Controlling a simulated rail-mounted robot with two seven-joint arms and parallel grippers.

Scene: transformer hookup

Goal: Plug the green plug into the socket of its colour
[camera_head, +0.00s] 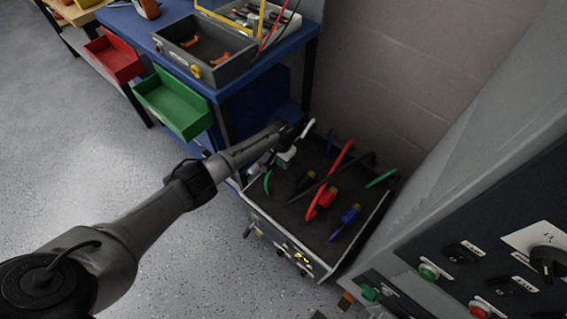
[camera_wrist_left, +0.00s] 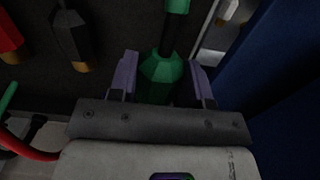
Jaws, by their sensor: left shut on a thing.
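The green plug (camera_wrist_left: 160,80) sits between the two purple fingers of my left gripper (camera_wrist_left: 164,78) in the left wrist view. The fingers are shut on its faceted body, and a dark section and a green part extend beyond it. In the head view my left gripper (camera_head: 282,156) is over the back left corner of the dark-topped box (camera_head: 285,213). The plug is mostly hidden there; a green cable (camera_head: 267,182) hangs close by. I cannot make out a green socket in either view. My right gripper is not in view.
A black plug (camera_head: 304,181), a red plug (camera_head: 325,198) and a blue plug (camera_head: 349,214) are on the box top, with cables rising across it. A grey cabinet (camera_head: 450,165) stands close on the right. A blue bench (camera_head: 285,50) with a green drawer (camera_head: 173,102) is behind left.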

